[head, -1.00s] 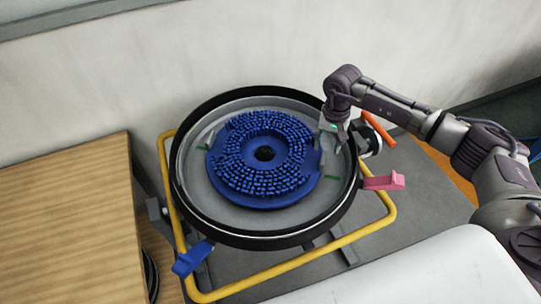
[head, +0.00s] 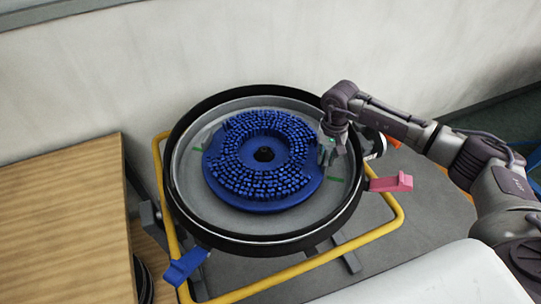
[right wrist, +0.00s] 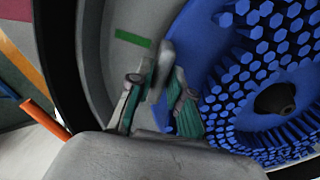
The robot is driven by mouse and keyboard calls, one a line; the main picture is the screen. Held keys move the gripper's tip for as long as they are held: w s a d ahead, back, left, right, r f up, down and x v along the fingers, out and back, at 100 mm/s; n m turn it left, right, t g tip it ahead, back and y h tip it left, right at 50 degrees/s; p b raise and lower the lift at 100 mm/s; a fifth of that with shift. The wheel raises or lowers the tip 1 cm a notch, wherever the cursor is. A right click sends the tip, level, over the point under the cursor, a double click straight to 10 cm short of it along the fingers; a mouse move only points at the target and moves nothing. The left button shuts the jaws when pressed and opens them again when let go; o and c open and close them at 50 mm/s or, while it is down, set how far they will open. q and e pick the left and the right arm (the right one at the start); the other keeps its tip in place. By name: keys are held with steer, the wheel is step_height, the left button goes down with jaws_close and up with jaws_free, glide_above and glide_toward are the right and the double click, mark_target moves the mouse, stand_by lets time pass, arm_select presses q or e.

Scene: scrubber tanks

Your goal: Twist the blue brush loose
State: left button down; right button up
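The blue brush (head: 284,187) lies bristles up in the round grey tank (head: 219,210), with a dark hole at its middle. My right gripper (head: 328,150) is down in the tank at the brush's right edge. In the right wrist view, its two fingers (right wrist: 158,88) stand on either side of a grey tab (right wrist: 165,62) at the edge of the blue brush (right wrist: 245,85), and seem closed against it. The contact itself is partly hidden. My left gripper is not in view.
A black rim (head: 186,216) rings the tank, with a blue lever (head: 186,265) and a pink lever (head: 391,183) outside it. A yellow tube frame (head: 285,276) surrounds it. A wooden top (head: 65,225) stands left, and a pale wall (head: 250,40) rises behind.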

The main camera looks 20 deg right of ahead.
mark_target(326, 150)
jaws_close()
steer(key=shift+w+a+r, duration=0.1)
steer(key=shift+w+r, duration=0.1)
steer(key=shift+w+d+f+b, duration=0.2)
steer(key=shift+w+d+b, duration=0.05)
steer(key=shift+b, duration=0.3)
steer(key=shift+w+d+n+b, duration=0.25)
steer(key=shift+w+n+b, duration=0.25)
steer(key=shift+b, duration=0.1)
steer(key=shift+w+d+n+b, duration=0.2)
steer(key=shift+w+n+b, duration=0.25)
steer(key=shift+b, duration=0.15)
steer(key=shift+w+d+f+n+b, duration=0.1)
steer(key=shift+w+d+n+b, duration=0.2)
steer(key=shift+w+b, duration=0.4)
steer(key=shift+w+d+n+b, duration=0.1)
steer(key=shift+w+n+b, duration=0.45)
steer(key=shift+b, duration=0.35)
